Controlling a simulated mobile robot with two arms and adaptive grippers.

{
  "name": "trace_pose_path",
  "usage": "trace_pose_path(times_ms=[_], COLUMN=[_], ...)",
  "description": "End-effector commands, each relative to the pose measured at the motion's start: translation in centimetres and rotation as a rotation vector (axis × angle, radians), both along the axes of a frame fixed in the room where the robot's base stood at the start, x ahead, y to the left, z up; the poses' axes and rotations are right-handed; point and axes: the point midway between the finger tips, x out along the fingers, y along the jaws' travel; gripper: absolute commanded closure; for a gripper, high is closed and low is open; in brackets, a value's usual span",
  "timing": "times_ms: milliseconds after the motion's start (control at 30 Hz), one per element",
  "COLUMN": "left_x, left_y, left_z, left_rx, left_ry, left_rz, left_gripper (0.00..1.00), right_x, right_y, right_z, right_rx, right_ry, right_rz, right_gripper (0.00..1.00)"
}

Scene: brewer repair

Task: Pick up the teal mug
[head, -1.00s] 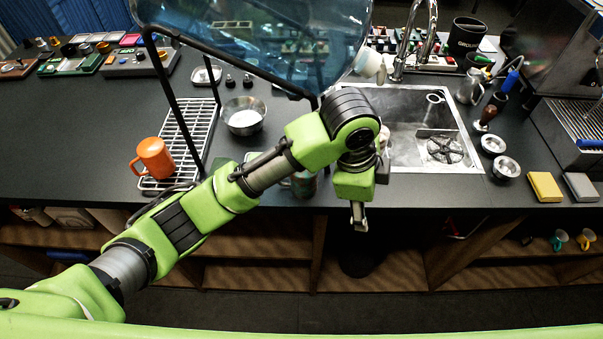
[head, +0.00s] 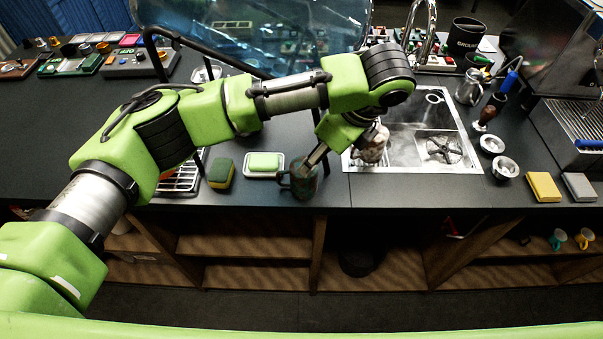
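A dark teal mug (head: 304,184) with brownish patches stands on the counter near its front edge, left of the sink, its handle on the left. My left gripper (head: 314,158) reaches down from the upper right, with its fingers at the mug's rim. The finger gap is too small to make out, and I cannot tell whether they touch or hold the mug. A smaller, brighter teal mug (head: 558,240) sits on the lower shelf at the right, beside a yellow one. My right gripper is not in view.
A soap dish (head: 264,172) and a sponge (head: 222,173) are left of the mug. The sink (head: 408,158) lies to the right.

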Motion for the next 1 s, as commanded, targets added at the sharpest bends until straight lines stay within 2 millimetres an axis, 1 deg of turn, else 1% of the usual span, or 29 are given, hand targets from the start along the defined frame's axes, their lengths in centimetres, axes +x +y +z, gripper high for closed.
trace_pose_path(times_ms=[33,133,267,367,500,633,733,933,967,1000], left_x=[0.2,0.5,0.7,1.0,1.7,2.1,2.2,2.3,2.3,2.3], left_y=[0.3,0.7,0.9,1.4,2.4,2.8,2.8,2.8,2.8,2.8], left_z=[-0.6,-1.8,-2.6,-3.2,-4.9,-6.6,-7.2,-7.3,-7.2,-7.2], left_rx=[0.001,0.0,0.0,0.001,0.001,0.0,-0.002,-0.003,-0.003,-0.003], left_ry=[0.002,0.0,0.0,0.0,0.002,-0.001,-0.001,-0.002,-0.002,-0.002], left_rz=[0.002,0.001,0.001,0.001,0.003,0.002,0.0,0.0,0.0,0.0], left_gripper=[0.51,0.51,0.51,0.51,0.51,0.51,0.51,0.51,0.58,0.69], right_x=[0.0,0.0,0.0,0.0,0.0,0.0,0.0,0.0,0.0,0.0], right_y=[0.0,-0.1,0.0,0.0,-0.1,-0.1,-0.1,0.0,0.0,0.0], right_z=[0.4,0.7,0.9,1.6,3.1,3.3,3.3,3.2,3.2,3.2], right_rx=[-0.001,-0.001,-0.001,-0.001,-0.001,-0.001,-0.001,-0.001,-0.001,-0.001], right_ry=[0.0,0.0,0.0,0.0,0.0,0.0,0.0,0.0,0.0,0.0], right_rz=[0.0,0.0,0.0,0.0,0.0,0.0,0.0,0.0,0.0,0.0], right_gripper=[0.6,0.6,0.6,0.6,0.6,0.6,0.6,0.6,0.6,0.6])
